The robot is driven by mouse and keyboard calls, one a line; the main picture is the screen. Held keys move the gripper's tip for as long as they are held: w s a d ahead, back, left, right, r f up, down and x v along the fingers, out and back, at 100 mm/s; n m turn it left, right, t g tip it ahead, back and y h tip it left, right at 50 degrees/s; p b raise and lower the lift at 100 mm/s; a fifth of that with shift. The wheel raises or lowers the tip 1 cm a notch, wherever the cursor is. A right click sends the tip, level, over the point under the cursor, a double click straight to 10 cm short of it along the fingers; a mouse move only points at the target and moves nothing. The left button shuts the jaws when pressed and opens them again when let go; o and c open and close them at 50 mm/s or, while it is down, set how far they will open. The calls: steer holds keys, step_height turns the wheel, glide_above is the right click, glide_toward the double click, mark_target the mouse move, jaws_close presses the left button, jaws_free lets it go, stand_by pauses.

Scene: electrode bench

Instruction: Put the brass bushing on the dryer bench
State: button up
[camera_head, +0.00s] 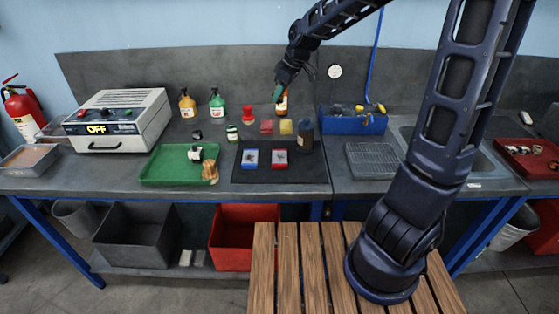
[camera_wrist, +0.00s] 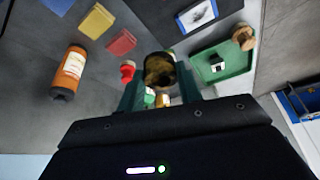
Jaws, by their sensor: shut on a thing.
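My gripper (camera_wrist: 160,92) is shut on a short round piece with a dark rim and a mottled brassy-brown face (camera_wrist: 158,70), which looks like the brass bushing. In the wrist view it sits between the two green fingers. A grey machine reading OFF (camera_head: 115,120) stands at the bench's left. No label shows which part is the dryer bench.
Near my gripper stand a red piece (camera_head: 247,115), red block (camera_head: 267,127), yellow block (camera_head: 286,127) and dark bottle (camera_head: 305,135). A green tray (camera_head: 160,172) and black mat (camera_head: 245,176) lie in front. A blue bin (camera_head: 345,124) stands right. Bare bench shows between the machine and bottles.

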steer(key=s+a+n+g, duration=0.2)
steer(key=s+a+n, duration=0.25)
steer(key=s, duration=0.45)
steer(key=shift+a+f, duration=0.2)
steer(key=shift+f, duration=4.95)
steer(key=shift+a+f, duration=0.2)
steer(key=shift+f, duration=4.95)
steer(key=shift+f, duration=0.15)
steer(key=o, duration=1.1)
steer(key=v, duration=1.2)
steer(key=shift+s+d, duration=0.15)
steer(key=shift+s, duration=0.05)
